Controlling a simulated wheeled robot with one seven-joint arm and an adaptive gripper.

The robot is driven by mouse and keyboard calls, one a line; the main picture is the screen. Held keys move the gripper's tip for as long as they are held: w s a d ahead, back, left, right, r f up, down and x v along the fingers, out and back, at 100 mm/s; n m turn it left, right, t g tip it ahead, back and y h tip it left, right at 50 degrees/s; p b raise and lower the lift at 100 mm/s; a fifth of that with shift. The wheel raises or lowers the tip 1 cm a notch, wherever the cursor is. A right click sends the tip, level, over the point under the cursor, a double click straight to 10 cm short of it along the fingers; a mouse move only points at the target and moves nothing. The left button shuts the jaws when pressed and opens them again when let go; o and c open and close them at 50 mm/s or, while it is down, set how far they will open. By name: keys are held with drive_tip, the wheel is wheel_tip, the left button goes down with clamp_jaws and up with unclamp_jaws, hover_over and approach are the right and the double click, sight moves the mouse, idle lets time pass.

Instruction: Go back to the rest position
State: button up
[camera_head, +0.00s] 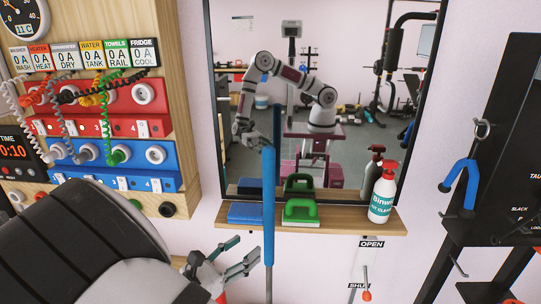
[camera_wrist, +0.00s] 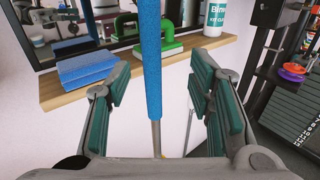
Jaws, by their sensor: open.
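My gripper (camera_head: 240,258) is low in the middle of the head view, in front of the wall and below the shelf. Its two fingers (camera_wrist: 157,92) are spread wide in the wrist view, with nothing clasped. A blue upright pole (camera_head: 268,205) stands just right of the gripper in the head view. In the wrist view the pole (camera_wrist: 152,60) shows between the fingers, with a gap on either side. Its lower part is thinner and grey, and its foot is hidden.
A wooden shelf (camera_head: 330,223) under a mirror (camera_head: 350,150) holds a blue block (camera_head: 244,214), a green-handled tool (camera_head: 299,211) and a white spray bottle (camera_head: 382,195). A panel of sockets and cables (camera_head: 100,130) is at left, a black rack (camera_head: 505,130) at right.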

drive_tip(key=s+d+r+m+g+y, duration=0.1)
drive_tip(key=s+d+r+m+g, duration=0.1)
drive_tip(key=d+r+m+g, duration=0.4)
drive_tip(key=s+d+r+m+g, duration=0.2)
drive_tip(key=d+m, duration=0.1)
drive_tip(key=d, duration=0.6)
drive_tip(key=s+d+r+m+g+y, duration=0.1)
drive_tip(key=s+d+r+m+g, duration=0.1)
drive_tip(key=d+r+m+g, duration=0.4)
drive_tip(key=s+d+r+m+t+y, duration=0.2)
drive_tip(key=s+d+r+m+y, duration=0.1)
drive_tip(key=s+m, duration=0.3)
drive_tip(key=s+d+r+m+t+y, duration=0.3)
drive_tip(key=s+m+y, duration=0.3)
drive_tip(key=s, duration=0.3)
drive_tip(key=shift+d+r+m+t, duration=0.3)
drive_tip(key=shift+d+r+m, duration=0.2)
drive_tip(key=shift+d, duration=0.1)
